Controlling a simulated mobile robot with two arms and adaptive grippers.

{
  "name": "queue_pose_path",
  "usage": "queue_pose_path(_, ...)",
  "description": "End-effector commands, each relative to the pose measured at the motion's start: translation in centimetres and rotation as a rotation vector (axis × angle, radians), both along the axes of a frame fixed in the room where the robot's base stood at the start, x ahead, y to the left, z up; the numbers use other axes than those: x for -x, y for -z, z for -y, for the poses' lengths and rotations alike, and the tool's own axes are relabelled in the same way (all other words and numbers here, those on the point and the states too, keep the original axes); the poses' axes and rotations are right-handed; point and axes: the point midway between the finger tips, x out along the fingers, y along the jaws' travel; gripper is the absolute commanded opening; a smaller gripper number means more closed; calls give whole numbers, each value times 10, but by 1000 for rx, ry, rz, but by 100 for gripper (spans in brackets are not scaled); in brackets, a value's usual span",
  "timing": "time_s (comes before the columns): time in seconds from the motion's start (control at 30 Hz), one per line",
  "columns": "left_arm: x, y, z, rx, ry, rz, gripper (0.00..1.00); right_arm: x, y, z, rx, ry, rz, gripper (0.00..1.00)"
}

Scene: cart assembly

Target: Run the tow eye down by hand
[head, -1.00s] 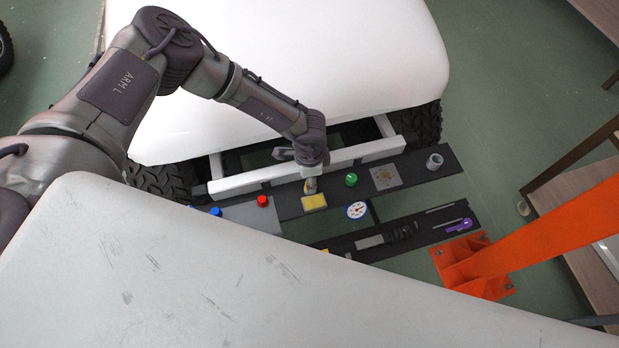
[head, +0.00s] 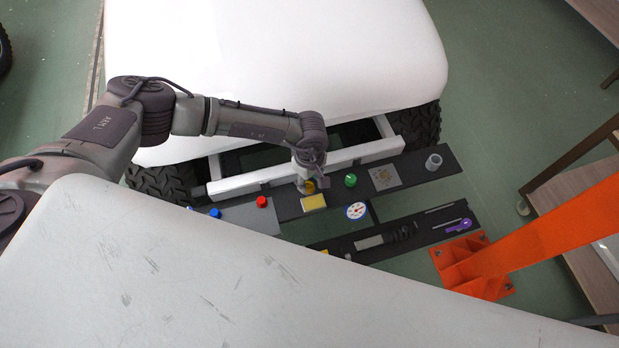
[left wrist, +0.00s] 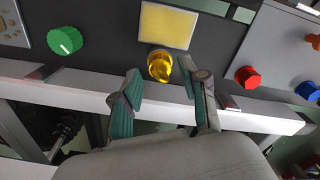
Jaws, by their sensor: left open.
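The yellow tow eye (left wrist: 160,66) sits on the dark panel in the left wrist view, just below a yellow plate (left wrist: 166,25). It looks like a yellow ring seen nearly end on; its shank and thread are hidden. In the head view a little of the tow eye (head: 310,187) shows beside my gripper. My left gripper (left wrist: 159,70) is open, with one teal-padded finger on each side of the tow eye and a gap to each. The gripper also shows in the head view (head: 312,184). My right gripper is in no view.
A white bar (head: 260,178) runs along the panel, just behind the tow eye. A green knob (head: 351,180) is to the right and a red knob (head: 262,201) to the left. An orange post (head: 560,230) stands at right.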

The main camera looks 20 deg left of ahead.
Motion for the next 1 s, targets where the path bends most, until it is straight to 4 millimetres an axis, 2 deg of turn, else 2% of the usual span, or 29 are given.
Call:
queue_pose_path(0.1, 1, 1, 0, 1, -318, -3, 44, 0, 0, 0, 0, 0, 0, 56)
queue_pose_path(0.2, 0, 0, 0, -1, -439, 1, 44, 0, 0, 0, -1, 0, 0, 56)
queue_pose_path(0.43, -1, 2, 0, -1, -432, 1, 44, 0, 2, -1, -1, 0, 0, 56)
queue_pose_path(0.7, 0, 23, 0, -1, -430, 1, 44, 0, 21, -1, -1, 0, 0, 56)
queue_pose_path(0.93, -1, 21, 1, 1, -429, 1, 44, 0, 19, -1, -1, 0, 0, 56)
queue_pose_path(1.0, -1, 21, 1, 0, -429, 0, 34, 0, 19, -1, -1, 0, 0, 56)
